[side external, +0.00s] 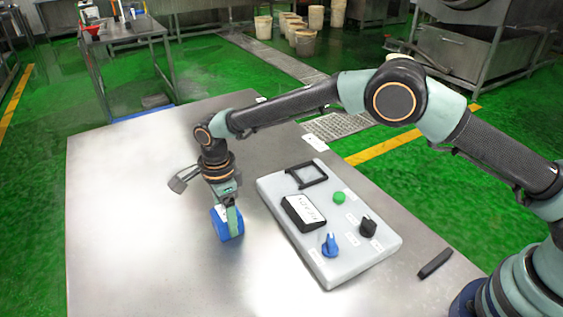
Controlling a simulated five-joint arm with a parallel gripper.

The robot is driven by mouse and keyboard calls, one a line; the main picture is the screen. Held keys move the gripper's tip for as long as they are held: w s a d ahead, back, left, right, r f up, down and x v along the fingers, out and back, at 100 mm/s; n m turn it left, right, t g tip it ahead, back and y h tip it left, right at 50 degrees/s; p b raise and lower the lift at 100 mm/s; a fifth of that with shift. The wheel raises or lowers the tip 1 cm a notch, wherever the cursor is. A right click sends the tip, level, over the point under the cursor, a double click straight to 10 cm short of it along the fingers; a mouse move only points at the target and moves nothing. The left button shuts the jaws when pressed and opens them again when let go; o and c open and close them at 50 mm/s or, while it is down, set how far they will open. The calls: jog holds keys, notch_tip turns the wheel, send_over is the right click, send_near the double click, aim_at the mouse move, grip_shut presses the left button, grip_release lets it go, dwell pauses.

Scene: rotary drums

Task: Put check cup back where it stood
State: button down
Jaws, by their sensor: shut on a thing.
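The check cup (222,228) is a blue object at the left-middle of the table in the side external view. My gripper (230,212) points down and is shut on it. The fingers cover part of the cup, and its opening cannot be made out. The cup is at or close to the table top; I cannot tell whether it touches. No mark for the cup's former place can be made out on the table (120,220).
Right of my gripper lies a grey control panel (345,262) with a black framed slot (306,174), a labelled black box (303,212), a green button (339,197), a blue knob (330,245) and a black knob (367,227). A dark bar (435,263) lies further right. The table's left side is clear.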

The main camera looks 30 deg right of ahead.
grip_release()
notch_tip(320, 180, up, 12)
jog(key=d+r+n+t, duration=0.1)
jog(key=d+r+n, duration=0.2)
jog(key=d+r, duration=0.4)
jog(key=s+d+r+n+t, duration=0.1)
jog(key=s+d+r+n, duration=0.15)
jog(key=d, duration=0.25)
jog(key=s+d+r+n+t, duration=0.1)
jog(key=s+d+r+n, duration=0.1)
jog(key=d+r+n, duration=0.3)
jog(key=s+d+f+n+t, duration=0.2)
jog(key=s+d+n, duration=0.5)
jog(key=s+d, duration=0.6)
jog(key=shift+s+f+t, duration=0.3)
jog(key=shift+s+f, duration=0.2)
jog(key=shift+f, duration=0.2)
jog(key=shift+n, duration=0.25)
